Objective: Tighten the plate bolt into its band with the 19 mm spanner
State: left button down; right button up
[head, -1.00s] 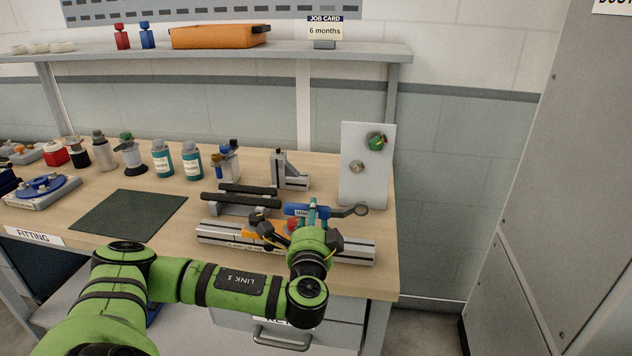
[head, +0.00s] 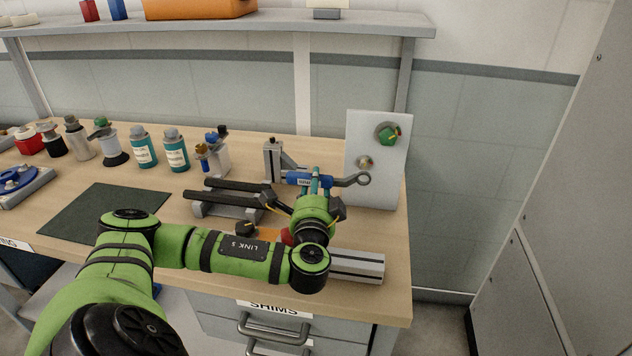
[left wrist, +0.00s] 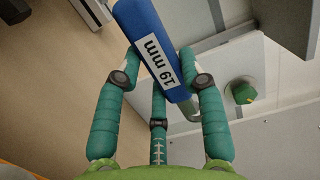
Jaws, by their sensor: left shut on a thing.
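My left gripper (head: 314,186) is shut on the blue handle of the 19 mm spanner (head: 297,179). In the left wrist view the fingers (left wrist: 160,82) close around the handle (left wrist: 148,38), and its "19 mm" label shows. The spanner's grey ring end points right, in front of the upright pale plate (head: 385,185). In the head view the ring shows just below the grey bolt (head: 366,161); it is not around the bolt head. A green round part with a yellow mark (head: 387,134) sits higher on the plate. My right gripper is not in view.
A grey slotted rail (head: 357,265) lies at the bench front, under my left arm. A stand with dark bars (head: 228,198) and a grey angle block (head: 274,160) are left of the spanner. Several bottles stand farther left. The dark green mat (head: 75,215) is bare.

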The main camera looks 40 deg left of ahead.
pick_arm(q)
jog(key=x, duration=0.2)
jog(key=b+x, duration=0.1)
jog(key=x, duration=0.1)
jog(key=shift+w+d, duration=0.2)
jog(key=shift+d, duration=0.05)
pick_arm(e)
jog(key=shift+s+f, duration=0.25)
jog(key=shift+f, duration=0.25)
pick_arm(q)
jog(key=shift+s+a, duration=0.15)
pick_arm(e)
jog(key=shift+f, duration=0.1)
pick_arm(q)
jog(key=shift+b+x, duration=0.3)
jog(key=shift+x, duration=0.55)
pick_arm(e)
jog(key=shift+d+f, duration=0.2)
